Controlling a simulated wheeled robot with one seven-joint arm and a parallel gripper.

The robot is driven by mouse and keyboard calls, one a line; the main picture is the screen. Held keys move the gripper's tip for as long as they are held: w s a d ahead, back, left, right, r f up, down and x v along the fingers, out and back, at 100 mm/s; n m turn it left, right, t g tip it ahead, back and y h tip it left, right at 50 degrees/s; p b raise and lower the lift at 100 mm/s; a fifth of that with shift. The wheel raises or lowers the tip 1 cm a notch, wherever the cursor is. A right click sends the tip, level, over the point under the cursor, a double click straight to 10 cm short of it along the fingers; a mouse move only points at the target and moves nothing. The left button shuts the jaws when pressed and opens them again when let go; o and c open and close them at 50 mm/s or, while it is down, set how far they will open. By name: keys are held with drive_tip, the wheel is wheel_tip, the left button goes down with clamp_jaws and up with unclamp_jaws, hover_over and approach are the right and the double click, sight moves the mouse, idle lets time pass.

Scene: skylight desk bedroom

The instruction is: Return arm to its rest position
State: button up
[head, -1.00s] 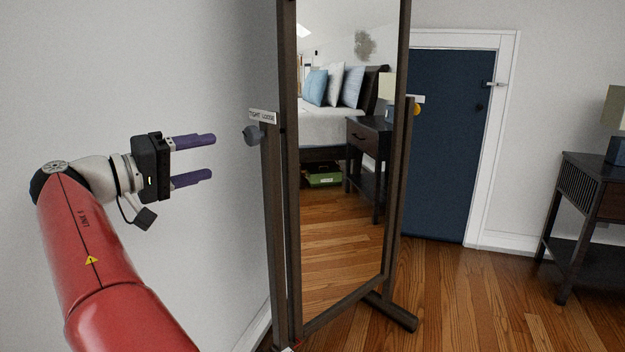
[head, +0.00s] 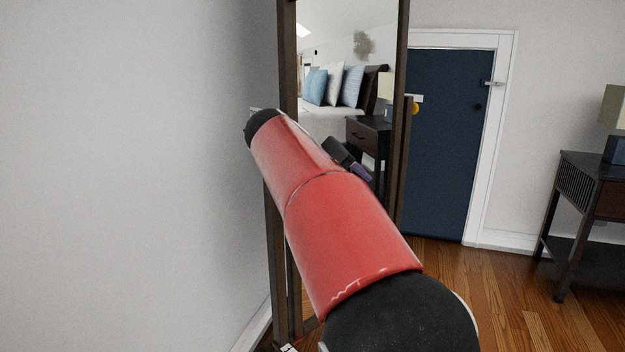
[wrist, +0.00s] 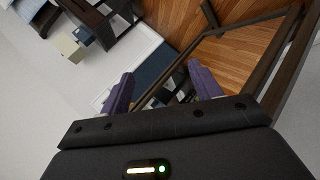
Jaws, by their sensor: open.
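My gripper is mostly hidden behind my red arm in the head view; only part of its dark body and a purple finger (head: 361,173) show, in front of the mirror. In the wrist view my gripper (wrist: 160,88) has its two purple fingers apart with nothing held between them. My red arm link crosses the middle of the head view and covers much of the standing mirror (head: 345,30).
The mirror's dark frame (head: 401,60) stands close behind my arm; it also shows at the right of the wrist view (wrist: 285,60). A blue door (head: 450,140) and a dark nightstand (head: 590,185) with a lamp (head: 615,108) are further right. A white wall (head: 120,150) fills the left.

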drive_tip(key=s+d+f+g+y, duration=0.2)
drive_tip(key=s+d+f+y, duration=0.35)
drive_tip(key=s+d, duration=0.45)
drive_tip(key=s+f+m+y, duration=0.1)
drive_tip(key=s+f, duration=0.6)
drive_tip(key=s, duration=0.3)
drive_tip(key=s+a+f+m+t+y, duration=0.1)
drive_tip(key=s+f+m+y, duration=0.1)
drive_tip(key=s+f, duration=0.5)
drive_tip(key=s, duration=0.4)
drive_tip(key=shift+s+a, duration=0.15)
drive_tip(key=shift+s, duration=0.15)
drive_tip(key=shift+r, duration=0.1)
